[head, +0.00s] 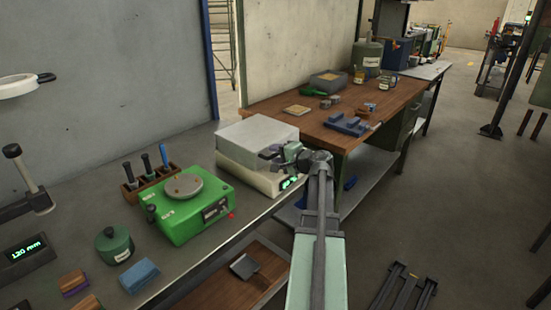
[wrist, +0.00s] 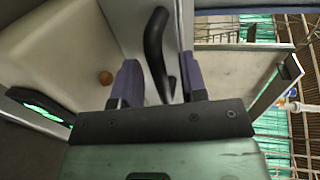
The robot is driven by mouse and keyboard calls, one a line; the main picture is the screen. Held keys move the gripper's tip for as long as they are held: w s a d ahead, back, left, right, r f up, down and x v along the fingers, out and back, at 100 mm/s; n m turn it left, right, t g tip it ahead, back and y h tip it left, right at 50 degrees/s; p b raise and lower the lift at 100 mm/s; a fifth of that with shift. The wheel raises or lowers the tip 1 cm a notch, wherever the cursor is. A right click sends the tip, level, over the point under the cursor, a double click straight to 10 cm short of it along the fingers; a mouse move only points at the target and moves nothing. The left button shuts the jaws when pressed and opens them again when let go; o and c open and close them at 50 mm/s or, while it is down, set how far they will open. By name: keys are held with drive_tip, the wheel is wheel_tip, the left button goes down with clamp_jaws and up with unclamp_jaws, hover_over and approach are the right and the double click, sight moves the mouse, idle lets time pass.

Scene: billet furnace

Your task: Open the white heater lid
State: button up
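The white heater (head: 250,176) stands on the bench at the centre of the head view, with its pale lid (head: 257,132) lying flat and shut on top. A green-lit display (head: 290,182) is on its front. My gripper (head: 272,153) is at the front right edge of the lid. In the wrist view a black curved handle (wrist: 154,42) lies between the two fingers of my gripper (wrist: 158,82). The fingers are apart, with gaps visible beside the handle. In the head view my gripper hides the handle and part of the heater front.
A green device (head: 182,208) with a round plate stands left of the heater, beside a wooden holder of tools (head: 150,180). A wooden workbench (head: 385,108) with a blue vise (head: 347,125) is behind right. The floor (head: 440,200) at the right is largely open.

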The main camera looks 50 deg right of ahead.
drive_tip(key=shift+w, duration=0.35)
clamp_jaws()
